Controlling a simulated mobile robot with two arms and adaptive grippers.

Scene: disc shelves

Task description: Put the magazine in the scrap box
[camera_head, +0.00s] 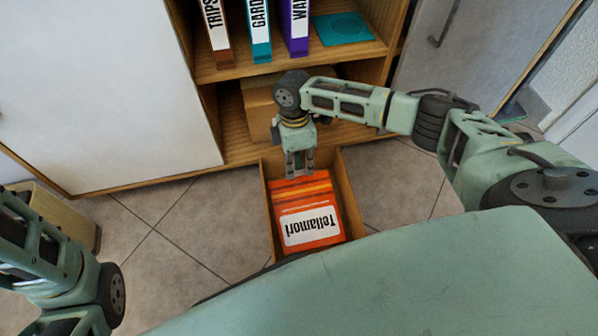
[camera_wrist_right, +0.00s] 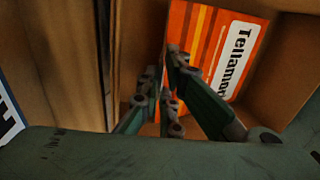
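The magazine (camera_head: 305,210), orange with yellow stripes and a white label reading "Tellamori", lies inside an open-topped brown box (camera_head: 349,196) on the floor. It also shows in the right wrist view (camera_wrist_right: 205,35). My right gripper (camera_head: 300,172) points down at the far end of this box, by the magazine's far edge. Its fingers (camera_wrist_right: 162,85) are apart, with nothing seen held between them. My left arm is at the lower left; only part of its hand shows and its fingertips are cut off.
A wooden shelf (camera_head: 245,70) stands behind the box, with upright binders (camera_head: 258,30), a teal flat item (camera_head: 342,28) and a cardboard box (camera_head: 260,106). A white door panel (camera_head: 100,90) is at the left. Another box (camera_head: 60,212) stands on the floor at left. Tiles between are clear.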

